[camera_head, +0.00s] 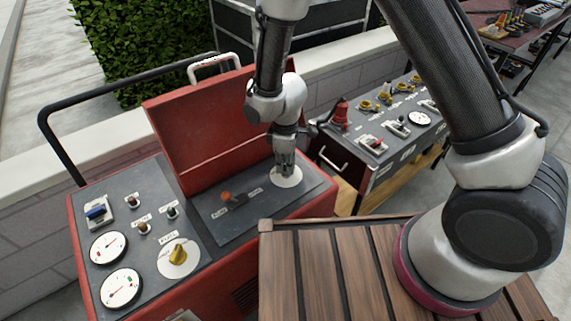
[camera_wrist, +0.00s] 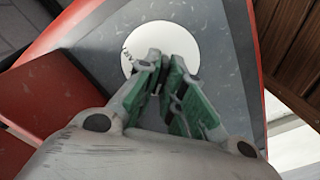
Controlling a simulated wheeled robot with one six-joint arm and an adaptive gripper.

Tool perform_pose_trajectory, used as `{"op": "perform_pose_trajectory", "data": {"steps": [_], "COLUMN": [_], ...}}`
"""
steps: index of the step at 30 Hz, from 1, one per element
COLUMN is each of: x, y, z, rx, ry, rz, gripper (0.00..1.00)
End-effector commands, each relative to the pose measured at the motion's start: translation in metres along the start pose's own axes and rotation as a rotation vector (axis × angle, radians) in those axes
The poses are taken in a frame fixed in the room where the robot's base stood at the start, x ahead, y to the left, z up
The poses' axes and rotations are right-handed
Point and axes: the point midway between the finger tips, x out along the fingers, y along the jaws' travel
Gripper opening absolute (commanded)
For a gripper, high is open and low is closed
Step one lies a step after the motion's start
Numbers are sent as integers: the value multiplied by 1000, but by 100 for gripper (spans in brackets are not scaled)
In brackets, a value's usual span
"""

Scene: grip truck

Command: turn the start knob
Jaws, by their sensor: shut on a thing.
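My gripper (camera_head: 285,168) points down at a round white dial plate (camera_head: 292,182) at the right end of the dark panel on the red machine. In the wrist view, my green-padded fingers (camera_wrist: 168,72) are close together over the lower part of the white plate (camera_wrist: 183,36). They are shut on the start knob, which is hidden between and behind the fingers. I cannot tell its shape or how far it is turned.
An orange-red knob (camera_head: 227,197) sits on the same panel. The red lid (camera_head: 205,125) stands open behind it. A left panel holds gauges (camera_head: 108,247) and a yellow knob (camera_head: 178,254). A wooden deck (camera_head: 345,265) lies in front, and another control bench (camera_head: 385,130) stands at right.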

Motion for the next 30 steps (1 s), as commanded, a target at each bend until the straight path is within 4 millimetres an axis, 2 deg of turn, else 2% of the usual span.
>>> {"op": "perform_pose_trajectory", "data": {"steps": [10,11,12,14,15,25,30], "x": [0,0,0,0,0,-4,-29], "y": [0,0,0,0,0,0,1], "z": [0,0,0,0,0,0,-2], "rx": [-3,-3,-3,-2,-2,-2,-2], "ry": [1,1,1,1,1,1,5], "rz": [1,1,1,1,1,1,3], "gripper": [0,12,19,30,31,31,31]}}
